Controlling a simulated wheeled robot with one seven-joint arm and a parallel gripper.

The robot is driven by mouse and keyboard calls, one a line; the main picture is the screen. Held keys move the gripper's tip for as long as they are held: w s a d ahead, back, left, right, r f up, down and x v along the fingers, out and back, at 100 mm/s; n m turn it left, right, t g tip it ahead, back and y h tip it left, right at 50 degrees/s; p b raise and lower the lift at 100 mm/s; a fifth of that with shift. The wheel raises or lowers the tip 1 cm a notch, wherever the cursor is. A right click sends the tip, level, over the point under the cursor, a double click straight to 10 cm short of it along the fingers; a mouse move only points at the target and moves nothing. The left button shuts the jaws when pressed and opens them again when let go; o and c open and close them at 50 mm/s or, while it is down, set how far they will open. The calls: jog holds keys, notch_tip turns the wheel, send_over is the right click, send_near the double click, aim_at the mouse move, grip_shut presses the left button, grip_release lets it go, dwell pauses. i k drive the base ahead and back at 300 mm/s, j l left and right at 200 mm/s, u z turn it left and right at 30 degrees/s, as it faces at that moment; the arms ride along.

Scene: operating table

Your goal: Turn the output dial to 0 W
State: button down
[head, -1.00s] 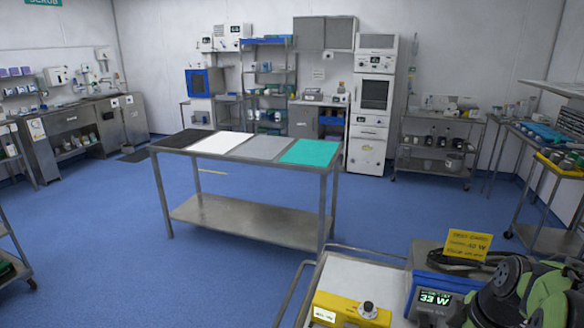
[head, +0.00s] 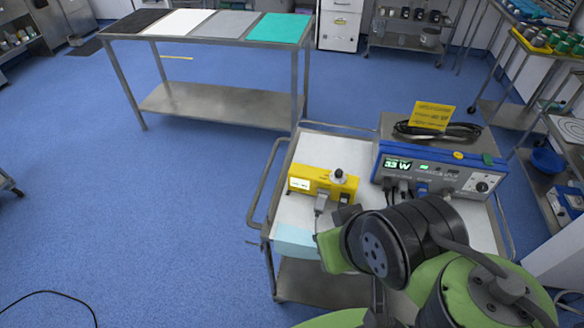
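A blue-framed unit (head: 440,168) stands on the cart's top at the right; its lit green display (head: 397,165) reads 33 W. A round dial (head: 482,186) sits at the right end of its front panel; its pointer position is too small to read. A yellow box (head: 322,183) with a black-topped knob (head: 338,175) stands to the left of the blue unit. Which of the two is the output dial is not labelled legibly. My green and black arm covers the cart's front right part.
The white-topped cart (head: 283,212) has a metal push rail at its left. Cables plug into both units' fronts. A yellow sign (head: 432,116) and a coiled black cable stand on the blue unit. A steel table (head: 215,105) stands behind.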

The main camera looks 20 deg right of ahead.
aim_at(481, 187)
jog(key=z, duration=1.7)
